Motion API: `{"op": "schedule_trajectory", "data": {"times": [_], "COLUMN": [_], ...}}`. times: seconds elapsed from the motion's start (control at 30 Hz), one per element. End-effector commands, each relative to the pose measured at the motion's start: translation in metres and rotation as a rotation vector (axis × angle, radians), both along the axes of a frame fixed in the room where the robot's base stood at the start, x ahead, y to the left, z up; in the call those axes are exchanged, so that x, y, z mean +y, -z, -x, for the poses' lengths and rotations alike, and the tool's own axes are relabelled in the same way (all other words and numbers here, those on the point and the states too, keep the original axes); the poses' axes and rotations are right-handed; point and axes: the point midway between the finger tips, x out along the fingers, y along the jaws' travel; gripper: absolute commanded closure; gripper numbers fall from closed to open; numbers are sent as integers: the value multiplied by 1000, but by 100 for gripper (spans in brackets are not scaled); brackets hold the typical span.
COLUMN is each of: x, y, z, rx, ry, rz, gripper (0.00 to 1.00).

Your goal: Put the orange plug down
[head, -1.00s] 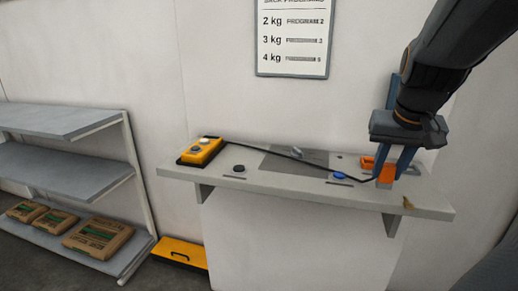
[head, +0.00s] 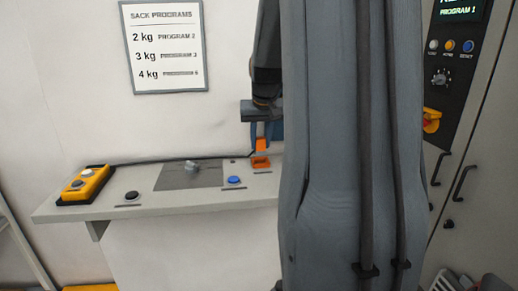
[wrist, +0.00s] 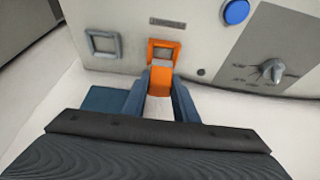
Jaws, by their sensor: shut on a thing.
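My gripper (head: 262,136) is shut on the orange plug (head: 261,146), with a blue finger on each side of it in the wrist view (wrist: 159,96). The plug (wrist: 160,80) points down at an orange square frame (head: 260,163) on the wall shelf. In the head view the plug is just above this frame. In the wrist view its end is close to the near edge of the frame (wrist: 176,46); I cannot tell if they touch. My arm hides the shelf's right part in the head view.
The shelf (head: 75,211) also bears a yellow control box (head: 84,184), a black button (head: 132,197), a blue button (head: 234,181) and a grey knob (head: 191,165). A grey square frame (wrist: 103,43) is beside the orange one. A cabinet (head: 480,160) stands right.

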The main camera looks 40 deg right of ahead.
Motion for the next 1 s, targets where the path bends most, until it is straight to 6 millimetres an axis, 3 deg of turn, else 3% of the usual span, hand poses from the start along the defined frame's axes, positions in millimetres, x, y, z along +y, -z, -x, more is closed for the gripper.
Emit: {"op": "schedule_trajectory", "data": {"times": [0.3, 0.63, 0.67, 0.73, 0.77, 1.0], "x": [0, 0, 0, 0, 0, 0], "y": [32, 37, 37, 37, 37, 36], "z": [0, 0, 0, 0, 0, 0], "rx": [2, 2, 2, 2, 1, 1], "ry": [0, 0, 0, 0, 0, 0], "rz": [-1, -1, -1, -1, -1, -1], "gripper": [100, 100, 71, 59, 55, 55]}}
